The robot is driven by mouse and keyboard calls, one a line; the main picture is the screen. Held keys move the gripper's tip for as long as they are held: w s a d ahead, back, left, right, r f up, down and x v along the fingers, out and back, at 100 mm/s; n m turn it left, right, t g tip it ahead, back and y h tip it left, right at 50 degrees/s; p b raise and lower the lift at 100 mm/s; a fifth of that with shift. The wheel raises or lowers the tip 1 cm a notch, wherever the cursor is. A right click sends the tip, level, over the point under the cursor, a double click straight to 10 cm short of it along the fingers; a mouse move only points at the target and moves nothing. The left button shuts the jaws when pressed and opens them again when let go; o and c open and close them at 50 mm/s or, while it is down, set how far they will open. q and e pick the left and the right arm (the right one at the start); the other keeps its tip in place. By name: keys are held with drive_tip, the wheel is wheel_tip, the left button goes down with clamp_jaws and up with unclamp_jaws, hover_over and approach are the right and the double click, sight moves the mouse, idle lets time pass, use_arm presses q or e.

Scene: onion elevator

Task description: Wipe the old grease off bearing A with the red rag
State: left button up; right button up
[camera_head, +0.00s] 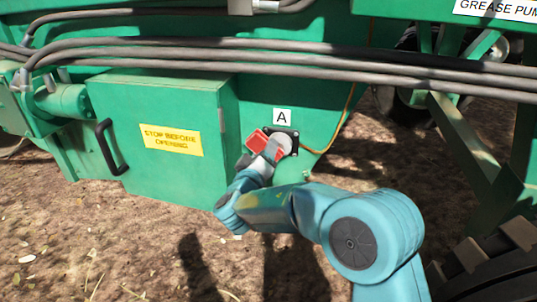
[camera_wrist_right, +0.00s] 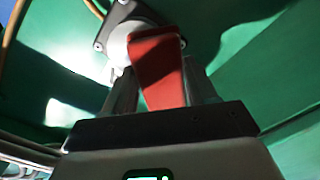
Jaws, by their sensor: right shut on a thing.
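The red rag (camera_head: 257,141) is in my right gripper (camera_head: 267,152), which is shut on it. In the right wrist view the rag (camera_wrist_right: 157,65) stands up between the fingers of the gripper (camera_wrist_right: 160,85). Bearing A (camera_head: 285,141) is a grey round housing on a dark flange on the green machine wall, under the white "A" label (camera_head: 282,116). In the right wrist view the rag's upper end overlaps the bearing (camera_wrist_right: 118,35); I cannot tell whether they touch. The rag and gripper partly hide the bearing, and no grease can be made out. My left gripper is not in view.
A green box (camera_head: 160,130) with a black handle (camera_head: 110,147) and a yellow "STOP BEFORE OPENING" sign (camera_head: 171,140) stands left of the bearing. Grey hoses (camera_head: 300,64) run across above. A thin yellow line (camera_head: 338,128) curves right of the bearing. Bare soil lies below.

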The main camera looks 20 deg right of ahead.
drive_tip(key=shift+v, duration=3)
drive_tip(key=shift+v, duration=1.5)
